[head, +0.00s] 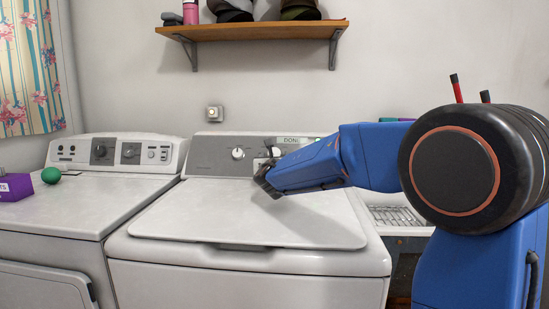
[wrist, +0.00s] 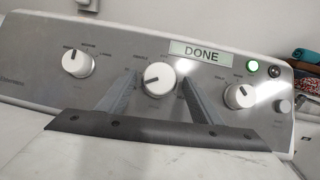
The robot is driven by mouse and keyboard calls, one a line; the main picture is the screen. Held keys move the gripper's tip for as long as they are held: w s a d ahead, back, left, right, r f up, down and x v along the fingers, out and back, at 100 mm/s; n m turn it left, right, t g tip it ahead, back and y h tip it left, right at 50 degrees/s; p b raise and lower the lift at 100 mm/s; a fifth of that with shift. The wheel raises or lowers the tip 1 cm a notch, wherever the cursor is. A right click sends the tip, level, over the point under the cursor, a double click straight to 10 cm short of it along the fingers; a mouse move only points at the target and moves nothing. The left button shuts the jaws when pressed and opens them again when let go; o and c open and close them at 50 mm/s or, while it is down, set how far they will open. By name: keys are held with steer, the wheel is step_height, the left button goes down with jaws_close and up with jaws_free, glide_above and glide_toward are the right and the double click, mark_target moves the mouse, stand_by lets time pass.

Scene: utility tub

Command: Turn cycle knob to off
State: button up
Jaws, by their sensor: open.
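The washer's control panel (wrist: 110,40) has three white knobs in the wrist view: a left knob (wrist: 77,63), a middle knob (wrist: 159,78) and a right knob (wrist: 240,95). The small labels are too blurred to tell which is the cycle knob. My gripper (wrist: 158,82) is open, with one finger on each side of the middle knob in this view; contact is not clear. In the head view my gripper (head: 266,182) is in front of the panel, partly hiding its right side.
The washer's closed lid (head: 220,215) lies below my gripper. A second machine (head: 95,195) stands at left with a green ball (head: 51,175) and a purple box (head: 15,187) on it. A wooden shelf (head: 255,31) hangs above. A sink (head: 395,215) is at right.

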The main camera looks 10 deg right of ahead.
steer(key=c, duration=1.1)
steer(key=shift+o, duration=0.2)
steer(key=shift+m, duration=0.3)
